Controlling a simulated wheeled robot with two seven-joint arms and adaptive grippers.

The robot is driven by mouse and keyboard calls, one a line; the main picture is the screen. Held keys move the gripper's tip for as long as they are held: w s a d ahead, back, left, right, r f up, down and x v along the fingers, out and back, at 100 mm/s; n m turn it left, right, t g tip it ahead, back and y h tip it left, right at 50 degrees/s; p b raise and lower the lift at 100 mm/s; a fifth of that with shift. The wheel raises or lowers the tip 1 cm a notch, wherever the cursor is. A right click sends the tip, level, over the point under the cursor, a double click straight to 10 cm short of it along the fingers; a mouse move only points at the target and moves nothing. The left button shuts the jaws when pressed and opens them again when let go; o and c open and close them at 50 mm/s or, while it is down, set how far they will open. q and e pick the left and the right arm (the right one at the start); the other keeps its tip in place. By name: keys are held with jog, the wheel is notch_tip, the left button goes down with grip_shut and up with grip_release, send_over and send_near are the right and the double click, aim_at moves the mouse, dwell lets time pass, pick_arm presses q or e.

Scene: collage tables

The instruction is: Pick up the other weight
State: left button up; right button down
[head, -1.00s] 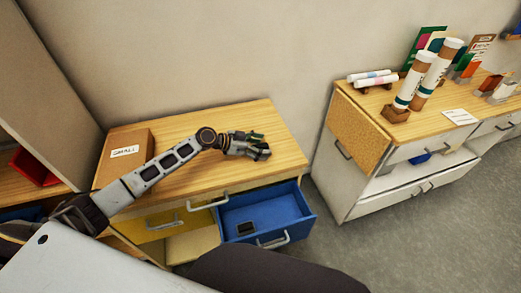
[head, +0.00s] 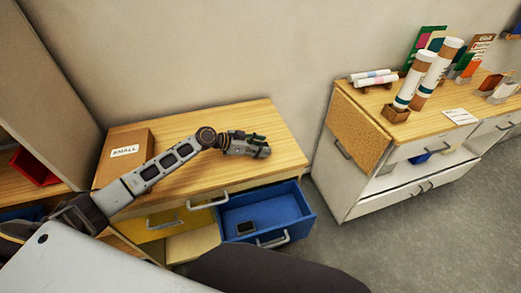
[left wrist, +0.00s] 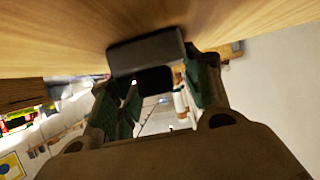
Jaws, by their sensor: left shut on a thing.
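My left gripper (head: 258,146) is over the wooden top of the left cabinet, low and close to its surface. In the left wrist view its green-padded fingers (left wrist: 160,85) are shut on a dark grey block, a weight (left wrist: 146,50), which sits at the fingertips right by the wood. In the head view the held weight is too small to tell from the gripper. Another small dark block, a weight (head: 246,228), lies in the open blue drawer (head: 290,210) below the tabletop. My right gripper is not in view.
A brown box labelled SMALL (head: 124,158) stands at the left of the cabinet top (head: 200,120). A yellow drawer (head: 172,222) is beside the blue one. A second cabinet (head: 390,165) with paper rolls (head: 416,80) stands to the right, across a floor gap.

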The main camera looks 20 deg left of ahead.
aim_at(260, 145)
pick_arm(q)
jog(key=shift+r, duration=0.15)
jog(key=shift+w+r, duration=0.1)
jog(key=shift+r, duration=0.35)
notch_tip(260, 145, up, 8)
jog(key=shift+f+b, duration=0.2)
jog(key=shift+b, duration=0.1)
jog(key=shift+r, duration=0.7)
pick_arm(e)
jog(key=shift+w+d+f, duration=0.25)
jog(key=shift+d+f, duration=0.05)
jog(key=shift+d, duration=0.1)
